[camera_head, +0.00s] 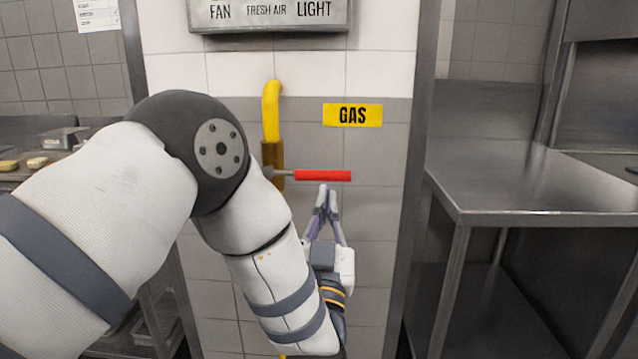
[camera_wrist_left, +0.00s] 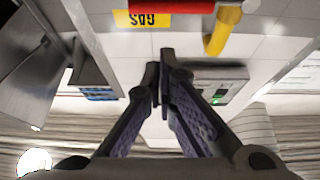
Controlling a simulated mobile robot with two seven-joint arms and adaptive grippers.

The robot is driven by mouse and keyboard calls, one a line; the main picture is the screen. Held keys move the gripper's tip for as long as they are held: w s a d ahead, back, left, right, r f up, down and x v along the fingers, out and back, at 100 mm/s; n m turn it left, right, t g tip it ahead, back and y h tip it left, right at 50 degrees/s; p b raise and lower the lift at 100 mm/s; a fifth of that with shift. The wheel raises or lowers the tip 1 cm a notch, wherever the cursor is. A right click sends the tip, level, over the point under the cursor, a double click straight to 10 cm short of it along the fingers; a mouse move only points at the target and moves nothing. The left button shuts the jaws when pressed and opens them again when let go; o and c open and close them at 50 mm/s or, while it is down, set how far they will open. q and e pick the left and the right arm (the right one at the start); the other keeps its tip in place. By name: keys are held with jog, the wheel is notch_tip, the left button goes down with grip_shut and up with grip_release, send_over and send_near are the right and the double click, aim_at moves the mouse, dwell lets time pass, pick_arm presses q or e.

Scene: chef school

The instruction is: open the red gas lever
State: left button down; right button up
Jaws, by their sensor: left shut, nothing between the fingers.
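The red gas lever (camera_head: 322,175) sticks out horizontally to the right from the brass valve (camera_head: 272,165) on the yellow gas pipe (camera_head: 271,110). My left gripper (camera_head: 328,188) points up just below the lever's red handle, with its fingertips together and nothing between them. In the left wrist view the red handle (camera_wrist_left: 180,6) crosses the top edge, beyond the closed fingertips (camera_wrist_left: 159,66) and apart from them. The yellow pipe (camera_wrist_left: 222,32) shows to its right there. My right gripper is not in view.
A yellow GAS sign (camera_head: 352,115) is on the tiled wall above the lever. A control panel (camera_head: 270,14) hangs higher up. A steel table (camera_head: 520,190) stands to the right, and a counter with food pieces (camera_head: 37,161) to the left.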

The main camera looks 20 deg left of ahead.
aim_at(309, 173)
pick_arm(q)
notch_tip(309, 173, up, 2)
jog(key=shift+y, duration=0.5)
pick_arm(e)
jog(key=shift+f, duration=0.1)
pick_arm(q)
jog(key=w+a+r, duration=0.1)
jog(key=w+a, duration=0.1)
jog(key=w, duration=0.7)
jog(key=shift+a, duration=0.25)
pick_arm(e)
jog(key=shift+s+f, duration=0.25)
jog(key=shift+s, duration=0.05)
